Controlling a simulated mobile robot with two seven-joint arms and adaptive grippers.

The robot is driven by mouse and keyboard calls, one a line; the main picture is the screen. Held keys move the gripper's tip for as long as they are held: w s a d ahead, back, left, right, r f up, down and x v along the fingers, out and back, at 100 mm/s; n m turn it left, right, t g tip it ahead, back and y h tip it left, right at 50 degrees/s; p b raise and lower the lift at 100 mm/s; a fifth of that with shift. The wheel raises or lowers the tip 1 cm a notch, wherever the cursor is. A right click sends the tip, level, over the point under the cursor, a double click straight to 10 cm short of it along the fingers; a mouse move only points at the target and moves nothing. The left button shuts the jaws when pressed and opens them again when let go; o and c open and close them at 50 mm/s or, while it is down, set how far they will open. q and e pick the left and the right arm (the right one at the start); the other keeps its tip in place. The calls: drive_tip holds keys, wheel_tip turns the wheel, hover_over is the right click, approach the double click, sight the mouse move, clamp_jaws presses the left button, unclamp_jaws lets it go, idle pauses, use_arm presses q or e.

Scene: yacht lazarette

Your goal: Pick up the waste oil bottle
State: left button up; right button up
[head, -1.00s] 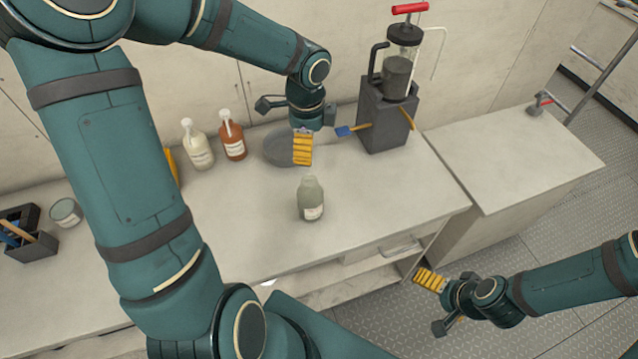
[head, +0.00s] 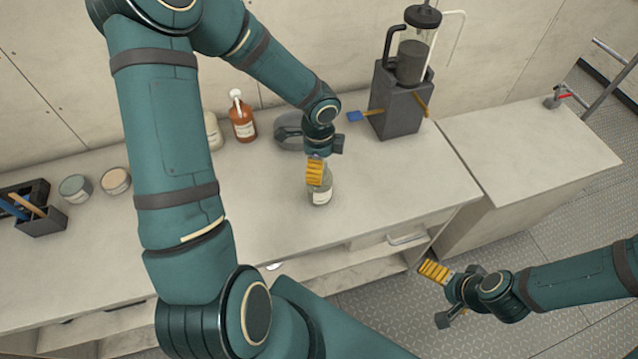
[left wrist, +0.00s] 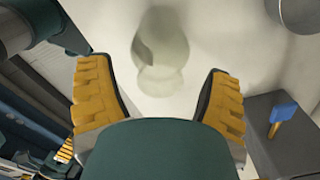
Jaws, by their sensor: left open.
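A grey-green bottle with a pale label (head: 321,196), which I take to be the waste oil bottle, stands upright on the bench. My left gripper (head: 315,173) is over its upper part in the head view and hides its neck. In the left wrist view the two yellow-padded fingers (left wrist: 160,95) are spread apart. A blurred greenish-grey shape (left wrist: 161,50), probably the bottle, shows ahead of the gap. I cannot tell whether the fingers touch it. My right gripper (head: 434,271) hangs past the bench's front edge; its opening cannot be made out.
A brown bottle (head: 243,118) and a partly hidden cream bottle (head: 212,131) stand behind, left. A grey rounded object (head: 288,132) lies behind my left gripper. A dark block with a pump canister (head: 397,105) is right. Tins (head: 115,181) and a tool caddy (head: 40,221) are left.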

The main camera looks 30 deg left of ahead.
use_arm(q)
drive_tip(key=shift+f, duration=0.4)
clamp_jaws()
drive_tip(key=shift+r, duration=0.1)
